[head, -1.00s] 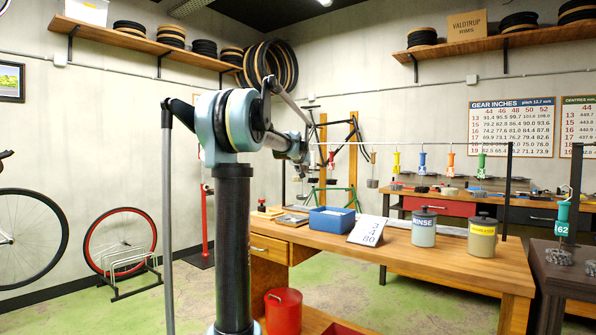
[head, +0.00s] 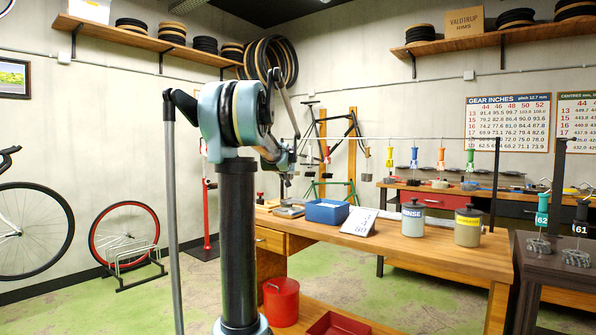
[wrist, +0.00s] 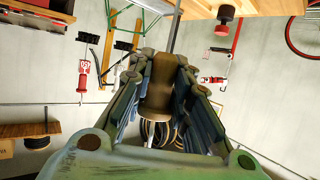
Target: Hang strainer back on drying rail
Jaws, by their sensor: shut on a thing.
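In the wrist view my gripper (wrist: 160,88) is shut on a brown, round handle (wrist: 158,85), with a thin metal rod running up from it. This looks like the strainer's handle; its basket cannot be made out. In the head view my gripper (head: 285,166) is small and partly hidden by my own arm, at the left end of the drying rail (head: 400,138). The rail is a thin bar above the wooden bench. Handled tools hang along it, including a blue one (head: 413,157), an orange one (head: 440,158) and a green one (head: 470,159).
The wooden bench (head: 430,250) carries a blue box (head: 327,211), a number card (head: 359,221), a RINSE pot (head: 413,218) and a yellow-labelled pot (head: 468,226). A dark table (head: 545,280) at right holds tools tagged 62 (head: 541,215) and 61 (head: 580,222).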

